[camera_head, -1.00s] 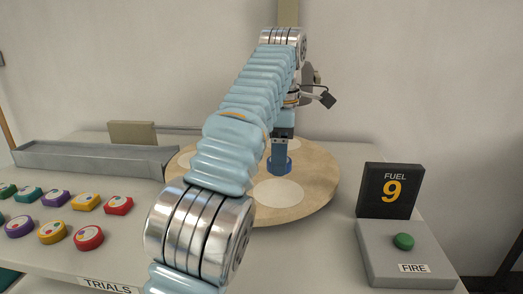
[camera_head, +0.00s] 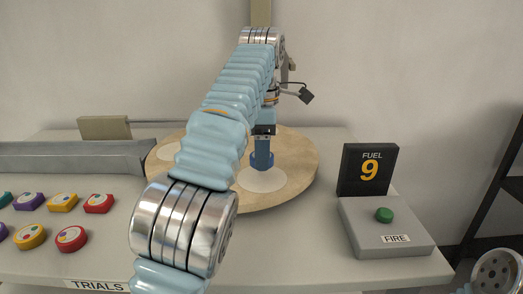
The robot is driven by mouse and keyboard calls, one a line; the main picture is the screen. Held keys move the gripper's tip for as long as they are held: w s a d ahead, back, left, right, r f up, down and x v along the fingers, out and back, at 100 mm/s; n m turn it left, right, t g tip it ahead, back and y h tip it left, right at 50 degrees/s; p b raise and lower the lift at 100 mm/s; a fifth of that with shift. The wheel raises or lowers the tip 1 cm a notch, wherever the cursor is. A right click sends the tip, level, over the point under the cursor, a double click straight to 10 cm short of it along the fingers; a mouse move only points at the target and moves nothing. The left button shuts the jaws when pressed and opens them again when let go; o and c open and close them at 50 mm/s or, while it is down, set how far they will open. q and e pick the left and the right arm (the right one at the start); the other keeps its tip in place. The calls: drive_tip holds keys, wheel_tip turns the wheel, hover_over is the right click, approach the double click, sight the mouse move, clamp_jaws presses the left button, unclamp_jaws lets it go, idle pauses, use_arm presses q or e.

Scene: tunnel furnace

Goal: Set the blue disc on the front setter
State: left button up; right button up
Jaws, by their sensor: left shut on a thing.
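The blue disc (camera_head: 262,163) is at the lower end of my left gripper (camera_head: 263,150), which is shut on it. The disc overlaps the back part of the pale round front setter (camera_head: 263,182) on the wooden turntable (camera_head: 300,163). I cannot tell whether the disc touches the setter or hangs just above it. My left arm crosses the middle of the view and hides part of the turntable. My right gripper is not in view; part of my right arm shows at the lower right corner.
Several coloured discs lie at the left, such as a red one (camera_head: 98,203), before a long grey trough (camera_head: 70,160).

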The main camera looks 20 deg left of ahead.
use_arm(q)
drive_tip(key=shift+d+f+b, duration=0.1)
drive_tip(key=shift+f+b, duration=1.05)
drive_tip(key=shift+f, duration=0.25)
drive_tip(key=shift+f+b, duration=0.3)
drive_tip(key=shift+f, duration=0.1)
drive_tip(key=o, duration=1.1)
drive_tip(key=shift+o, duration=0.2)
